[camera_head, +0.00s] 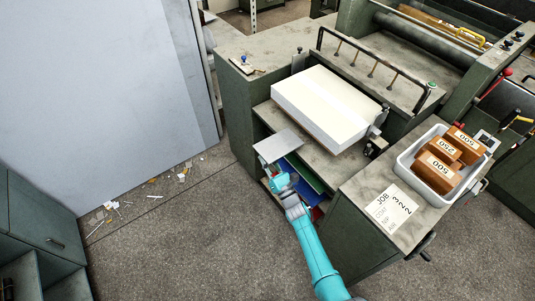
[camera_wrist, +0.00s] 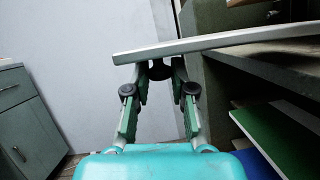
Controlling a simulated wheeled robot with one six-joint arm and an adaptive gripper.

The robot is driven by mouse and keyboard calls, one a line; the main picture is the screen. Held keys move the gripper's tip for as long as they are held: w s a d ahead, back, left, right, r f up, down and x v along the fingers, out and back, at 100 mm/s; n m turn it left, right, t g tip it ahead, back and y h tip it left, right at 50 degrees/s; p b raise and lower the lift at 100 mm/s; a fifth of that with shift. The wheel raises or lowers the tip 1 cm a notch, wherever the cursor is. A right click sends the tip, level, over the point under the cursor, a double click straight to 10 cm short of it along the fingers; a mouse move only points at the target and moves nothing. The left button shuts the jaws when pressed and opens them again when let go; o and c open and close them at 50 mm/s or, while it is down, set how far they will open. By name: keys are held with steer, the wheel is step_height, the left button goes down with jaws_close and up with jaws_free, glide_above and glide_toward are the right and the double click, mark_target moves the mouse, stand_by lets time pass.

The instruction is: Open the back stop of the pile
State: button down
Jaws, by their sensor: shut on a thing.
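The pile (camera_head: 322,100) is a thick block of white sheets on the feeder. A flat pale grey plate (camera_head: 278,146) juts out at the pile's near left side, roughly level, and looks like the back stop. In the wrist view the plate (camera_wrist: 215,42) shows edge-on, crossing above the fingers. My gripper (camera_head: 279,180) is under the plate's outer part. In the wrist view my gripper (camera_wrist: 160,72) is shut on a dark round knob (camera_wrist: 159,70) just beneath the plate. The knob is hidden in the head view.
Shelves below the plate hold a green board (camera_head: 306,174) and blue things. A white tray (camera_head: 408,166) with brown numbered blocks and a job card (camera_head: 391,205) are on the right cabinet (camera_head: 350,225). Paper scraps lie on open floor at left, beside a large pale panel (camera_head: 100,90).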

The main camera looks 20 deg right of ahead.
steer(key=shift+w+d+f, duration=0.15)
steer(key=shift+d+f, duration=0.15)
steer(key=shift+f, duration=0.5)
steer(key=c, duration=1)
jaws_free()
steer(key=shift+d, duration=0.1)
steer(key=shift+f, duration=0.1)
steer(key=v, duration=1.2)
